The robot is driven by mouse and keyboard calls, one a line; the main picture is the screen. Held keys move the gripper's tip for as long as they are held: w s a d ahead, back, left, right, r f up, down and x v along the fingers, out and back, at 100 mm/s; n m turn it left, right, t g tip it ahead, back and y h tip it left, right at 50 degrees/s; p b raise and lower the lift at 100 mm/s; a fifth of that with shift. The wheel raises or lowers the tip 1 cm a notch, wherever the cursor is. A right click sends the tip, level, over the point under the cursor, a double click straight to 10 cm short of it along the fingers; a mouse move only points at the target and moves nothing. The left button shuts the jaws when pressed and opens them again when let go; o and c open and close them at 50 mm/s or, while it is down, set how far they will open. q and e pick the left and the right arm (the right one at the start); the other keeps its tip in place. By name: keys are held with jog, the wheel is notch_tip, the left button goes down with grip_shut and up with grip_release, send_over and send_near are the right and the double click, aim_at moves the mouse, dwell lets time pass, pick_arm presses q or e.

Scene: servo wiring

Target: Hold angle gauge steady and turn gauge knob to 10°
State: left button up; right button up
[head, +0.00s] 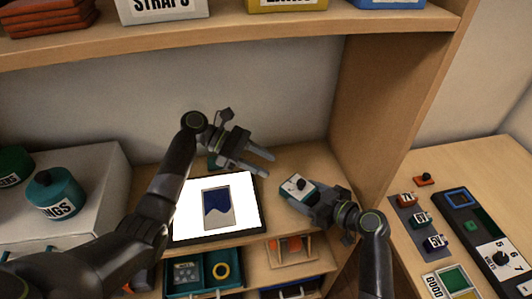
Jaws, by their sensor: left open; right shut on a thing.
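The angle gauge (296,187) is a small box with a white face and a dark teal side. Its black gauge knob (299,183) sits on the face; the scale is too small to read. My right gripper (314,197) is shut on the gauge's right side, over the wooden shelf. My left gripper (268,166) is open and empty, up and to the left of the gauge. Its fingers point right and do not touch the knob. Whether the gauge rests on the shelf or is just above it, I cannot tell.
A tablet with a white screen (242,212) lies left of the gauge. Below it are teal trays (200,285) and a small wooden holder (290,247). A tall wooden panel (375,110) stands to the right, with a side table (490,165) of controls beyond it.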

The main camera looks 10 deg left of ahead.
jog(key=o, duration=0.8)
jog(key=shift+o, duration=0.2)
